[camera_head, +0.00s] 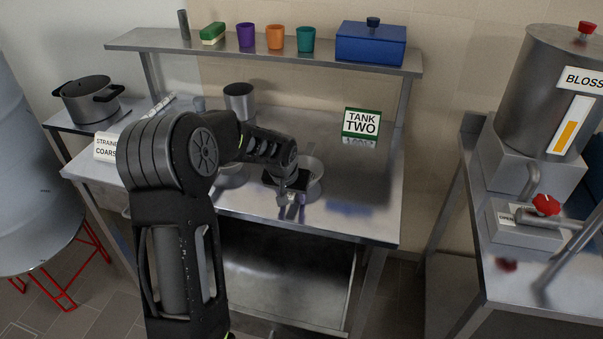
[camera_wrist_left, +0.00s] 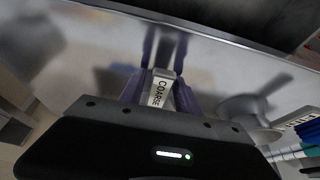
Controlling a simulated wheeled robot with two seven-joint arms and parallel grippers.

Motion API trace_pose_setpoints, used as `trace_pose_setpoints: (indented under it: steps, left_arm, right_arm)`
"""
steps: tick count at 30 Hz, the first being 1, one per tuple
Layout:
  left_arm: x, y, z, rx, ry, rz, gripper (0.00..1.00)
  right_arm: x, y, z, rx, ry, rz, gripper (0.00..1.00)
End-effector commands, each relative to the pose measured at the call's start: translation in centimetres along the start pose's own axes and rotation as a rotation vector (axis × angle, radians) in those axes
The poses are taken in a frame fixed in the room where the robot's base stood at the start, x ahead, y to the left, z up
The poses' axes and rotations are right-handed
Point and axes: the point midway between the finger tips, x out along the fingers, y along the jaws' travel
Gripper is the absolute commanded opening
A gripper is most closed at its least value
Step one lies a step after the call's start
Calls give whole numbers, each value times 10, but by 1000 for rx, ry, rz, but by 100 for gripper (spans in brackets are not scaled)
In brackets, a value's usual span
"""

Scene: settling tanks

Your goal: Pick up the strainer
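My left gripper (camera_head: 290,203) is low over the front of the steel table, next to a round metal bowl shape (camera_head: 315,172). In the left wrist view, the two purplish fingers (camera_wrist_left: 165,82) stand on either side of a small block with a white label reading COARSE (camera_wrist_left: 159,93), seemingly a strainer's handle. The block nearly fills the gap; whether the fingers press on it is unclear. The rest of that strainer is hidden in the wrist view. A second metal bowl (camera_head: 232,180) is partly hidden behind my arm. My right gripper is not in view.
A strainer sign (camera_head: 104,147) stands at the table's left, a metal cup (camera_head: 239,100) at the back and the TANK TWO sign (camera_head: 361,123) at right. A shelf above holds coloured cups (camera_head: 276,38) and a blue box (camera_head: 371,44). The table's right side is clear.

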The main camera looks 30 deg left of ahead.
Motion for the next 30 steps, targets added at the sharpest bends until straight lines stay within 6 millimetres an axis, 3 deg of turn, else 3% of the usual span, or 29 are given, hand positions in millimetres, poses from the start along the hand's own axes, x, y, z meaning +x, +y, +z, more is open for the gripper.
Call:
trace_pose_setpoints:
  steps: [14, 30]
  left_arm:
    - [0, 0, 0, 0, 0, 0, 0]
    - [-2, 0, -2, 0, 2, 0, 0]
  right_arm:
    - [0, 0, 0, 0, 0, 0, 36]
    - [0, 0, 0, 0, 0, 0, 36]
